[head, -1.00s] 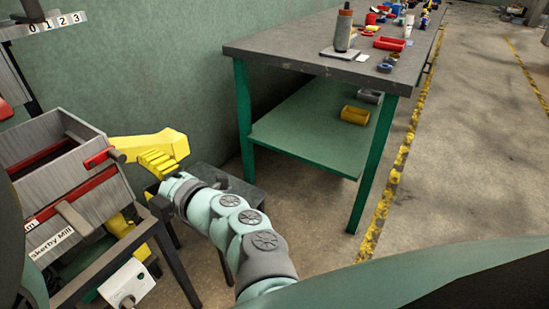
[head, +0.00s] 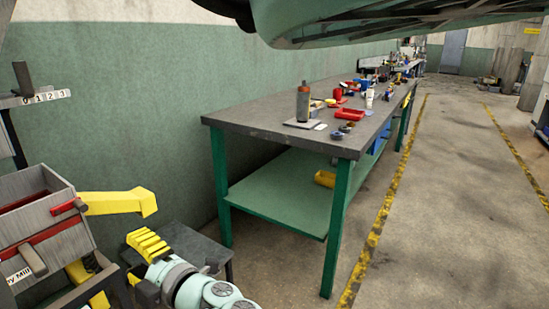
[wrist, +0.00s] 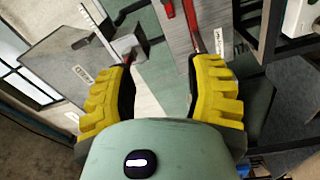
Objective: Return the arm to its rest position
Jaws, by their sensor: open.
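My gripper (head: 148,244) shows at the lower left of the head view, at the end of my pale green arm. It is beside the yellow spout-like part (head: 118,202) of the grey mill, below and to its right. In the wrist view my gripper (wrist: 162,88) has its two ribbed yellow fingers wide apart, with nothing held between them. In the head view only one finger shows clearly. The lower part of my arm is cut off by the frame's bottom edge.
The grey mill (head: 40,212) with red parts stands at the left. A small dark table (head: 206,252) is behind my arm. Open floor (head: 450,220) lies at the right.

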